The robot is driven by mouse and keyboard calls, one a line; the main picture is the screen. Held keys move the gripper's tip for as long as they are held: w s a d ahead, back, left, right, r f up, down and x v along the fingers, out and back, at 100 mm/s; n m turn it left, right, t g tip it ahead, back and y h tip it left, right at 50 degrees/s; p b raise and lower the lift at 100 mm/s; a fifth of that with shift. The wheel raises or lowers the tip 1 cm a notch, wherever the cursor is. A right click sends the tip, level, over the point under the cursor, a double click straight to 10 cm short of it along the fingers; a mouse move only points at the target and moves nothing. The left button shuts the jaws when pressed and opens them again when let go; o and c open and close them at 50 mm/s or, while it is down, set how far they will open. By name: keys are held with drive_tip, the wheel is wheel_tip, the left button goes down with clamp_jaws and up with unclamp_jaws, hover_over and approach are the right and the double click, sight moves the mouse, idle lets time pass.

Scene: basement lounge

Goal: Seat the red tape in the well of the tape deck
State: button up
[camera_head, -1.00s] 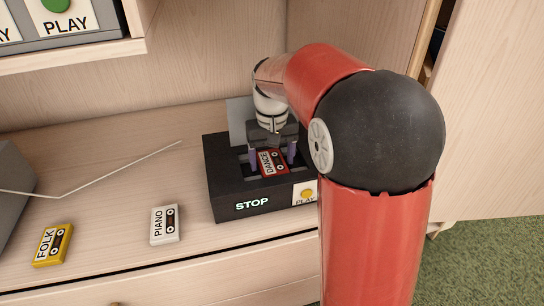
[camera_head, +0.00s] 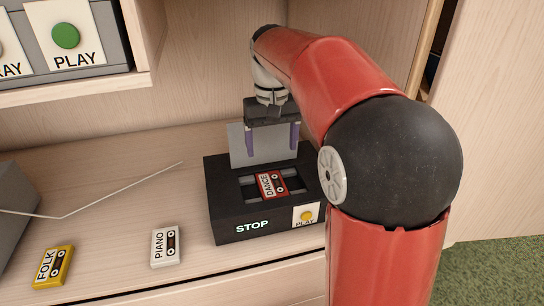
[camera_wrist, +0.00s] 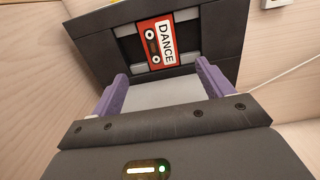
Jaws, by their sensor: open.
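The red tape (camera_head: 271,184), labelled DANCE, lies flat in the well of the black tape deck (camera_head: 225,209). In the wrist view the red tape (camera_wrist: 160,42) sits inside the recess of the deck (camera_wrist: 88,48), with bare well floor to either side. The deck's front reads STOP in lit letters and has a yellow PLAY button. A grey lid (camera_head: 241,147) stands upright at its back. My gripper (camera_head: 273,152) is open and empty above the back of the deck, apart from the tape. Its purple fingers (camera_wrist: 160,88) are spread in the wrist view.
A white PIANO tape (camera_head: 165,246) and a yellow FOLK tape (camera_head: 53,266) lie left of the deck. A grey box with a thin rod (camera_head: 120,191) stands at far left. A shelf holds another device (camera_head: 80,75) with a green PLAY button.

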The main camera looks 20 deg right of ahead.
drive_tip(key=s+f+t, duration=0.2)
drive_tip(key=s+f, duration=0.1)
drive_tip(key=s, duration=0.8)
drive_tip(key=s+f+t, duration=0.3)
drive_tip(key=s, duration=0.8)
drive_tip(key=shift+t, duration=0.3)
drive_tip(key=shift+s+f, duration=0.1)
